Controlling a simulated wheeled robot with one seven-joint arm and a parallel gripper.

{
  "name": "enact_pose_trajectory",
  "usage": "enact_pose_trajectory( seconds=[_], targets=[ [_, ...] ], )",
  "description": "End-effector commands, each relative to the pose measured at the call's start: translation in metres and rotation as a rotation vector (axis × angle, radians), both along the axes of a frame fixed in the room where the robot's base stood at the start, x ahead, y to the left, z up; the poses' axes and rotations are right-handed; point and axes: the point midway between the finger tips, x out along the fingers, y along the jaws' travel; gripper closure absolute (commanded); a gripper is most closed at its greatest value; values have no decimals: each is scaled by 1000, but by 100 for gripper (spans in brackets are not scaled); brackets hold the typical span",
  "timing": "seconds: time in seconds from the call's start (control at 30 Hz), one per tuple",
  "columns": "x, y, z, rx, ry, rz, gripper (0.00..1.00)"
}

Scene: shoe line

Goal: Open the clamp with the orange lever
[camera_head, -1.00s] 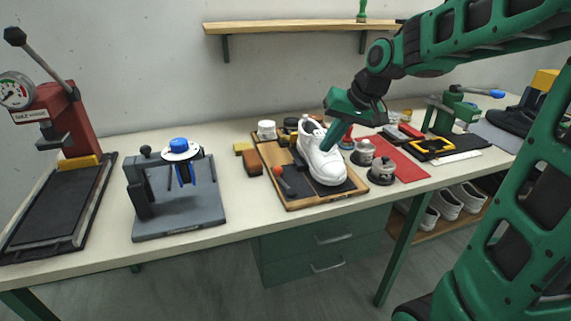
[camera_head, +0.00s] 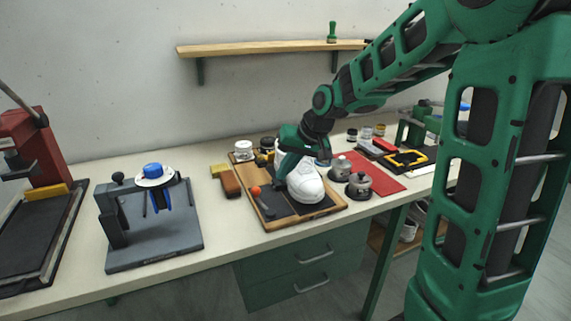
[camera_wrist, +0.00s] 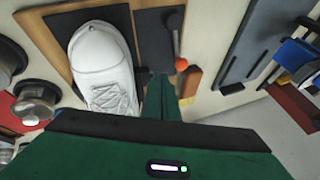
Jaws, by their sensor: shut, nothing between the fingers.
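The clamp's lever (camera_head: 264,204) is a dark bar with an orange ball knob (camera_head: 256,191), on the left part of a wooden board (camera_head: 277,226). In the wrist view the orange knob (camera_wrist: 182,64) and lever (camera_wrist: 175,35) lie just right of my fingertips. A white shoe (camera_head: 305,185) sits on the board beside the lever; it also shows in the wrist view (camera_wrist: 103,65). My gripper (camera_head: 282,176) is shut and empty, pointing down between the shoe and the knob. I see no contact with the knob. The fingers hide part of the shoe.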

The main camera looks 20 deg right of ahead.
Motion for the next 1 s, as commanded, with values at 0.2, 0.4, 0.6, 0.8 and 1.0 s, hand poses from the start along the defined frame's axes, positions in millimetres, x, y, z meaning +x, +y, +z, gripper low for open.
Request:
enact_pose_trajectory(
  seconds=[0.2,0.4,0.6,0.8,1.0],
  targets=[
    [15,15,-33,0,2,4,100],
    [22,36,-41,-1,1,2,100],
    [24,44,-45,0,1,0,100],
    [24,44,-45,0,0,0,100],
    [24,47,-44,0,0,6,100]
  ],
)
